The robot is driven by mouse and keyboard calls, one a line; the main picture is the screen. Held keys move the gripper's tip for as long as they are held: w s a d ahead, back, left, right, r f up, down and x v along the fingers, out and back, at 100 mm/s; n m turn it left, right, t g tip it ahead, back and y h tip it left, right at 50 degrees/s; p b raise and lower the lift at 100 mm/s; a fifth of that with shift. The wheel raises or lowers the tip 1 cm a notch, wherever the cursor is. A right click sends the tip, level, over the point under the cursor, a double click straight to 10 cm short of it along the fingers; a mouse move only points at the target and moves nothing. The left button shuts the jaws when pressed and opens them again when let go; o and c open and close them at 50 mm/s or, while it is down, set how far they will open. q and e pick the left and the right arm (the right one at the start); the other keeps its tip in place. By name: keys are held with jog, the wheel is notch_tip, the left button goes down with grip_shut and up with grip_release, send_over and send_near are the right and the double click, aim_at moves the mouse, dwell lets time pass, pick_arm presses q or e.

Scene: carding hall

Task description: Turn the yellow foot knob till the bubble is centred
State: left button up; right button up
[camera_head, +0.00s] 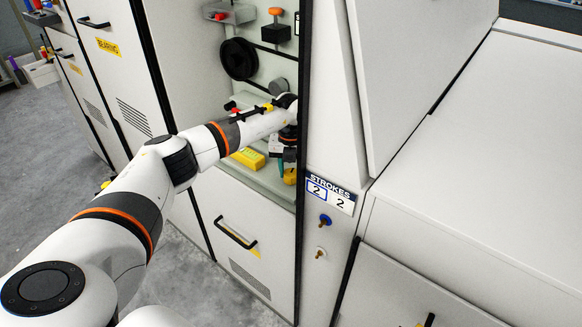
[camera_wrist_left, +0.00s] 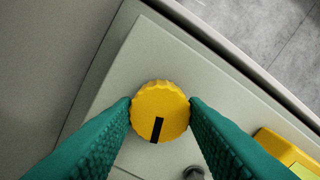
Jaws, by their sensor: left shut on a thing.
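The yellow foot knob (camera_wrist_left: 160,108) is round and ribbed with a black mark that points toward the lower edge of the left wrist view. It also shows in the head view (camera_head: 290,178), low in the open bay. My left gripper (camera_wrist_left: 160,106) has its green textured fingers on both sides of the knob, closed on it. In the head view the gripper (camera_head: 289,160) reaches down from above. A yellow block (camera_head: 248,158) lies left of the knob on the shelf; its edge shows at the right of the wrist view (camera_wrist_left: 290,152). No bubble can be made out. My right gripper is not in view.
The knob stands on a pale shelf (camera_head: 265,184) inside the cabinet bay. A black wheel (camera_head: 238,59) and an orange knob (camera_head: 276,12) are on the back panel above. A dark post edges the bay at the right, beside a "STROKES" sign (camera_head: 330,193).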

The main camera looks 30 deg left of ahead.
aim_at(291, 173)
pick_arm(q)
jog(key=shift+r+n, duration=0.1)
jog(key=shift+n, duration=0.8)
jog(key=shift+w, duration=0.1)
jog(key=o, duration=1)
notch_tip(291, 173, up, 12)
jog(key=shift+f+b, duration=0.1)
jog(key=shift+b, duration=1.1)
